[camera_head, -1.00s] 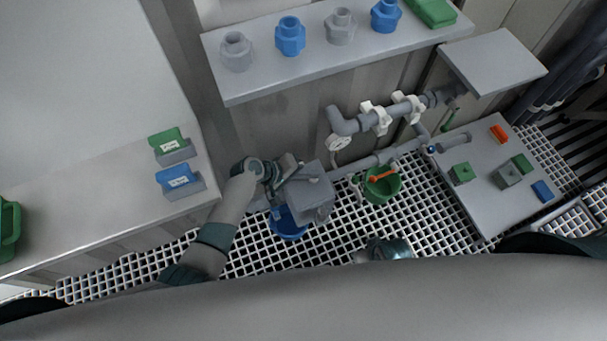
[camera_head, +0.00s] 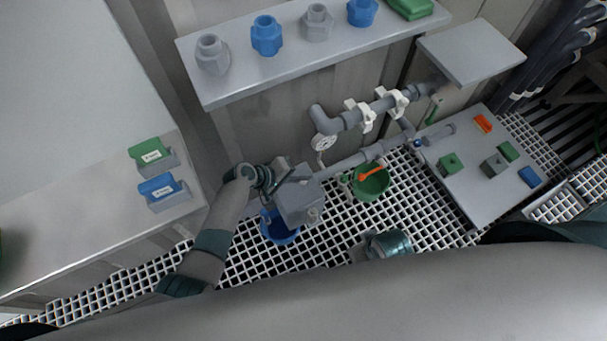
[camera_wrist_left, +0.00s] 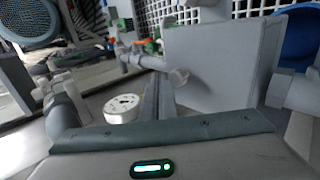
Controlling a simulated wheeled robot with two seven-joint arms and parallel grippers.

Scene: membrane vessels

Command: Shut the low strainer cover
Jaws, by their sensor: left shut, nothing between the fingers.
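The low strainer appears as a grey boxy body (camera_head: 298,203) at the low end of the pipework, beside and partly over a blue bucket (camera_head: 279,232). I cannot tell which face is its cover or how far open it stands. My left gripper (camera_head: 287,174) is at the box's upper left edge, shut and empty. In the left wrist view a broad grey plate (camera_wrist_left: 212,68) of the strainer stands just right of the closed fingers (camera_wrist_left: 158,98). Whether they touch is unclear. My right gripper's fingers are not visible; only a teal and grey part of that arm shows.
A green bucket (camera_head: 371,183) with an orange-handled tool stands right of the strainer. Grey pipes with white clamps (camera_head: 366,112) and a white gauge (camera_head: 323,142) run behind. A shelf (camera_head: 300,72) overhangs the wall. A low table (camera_head: 478,195) holds small blocks. Grating floor is open in front.

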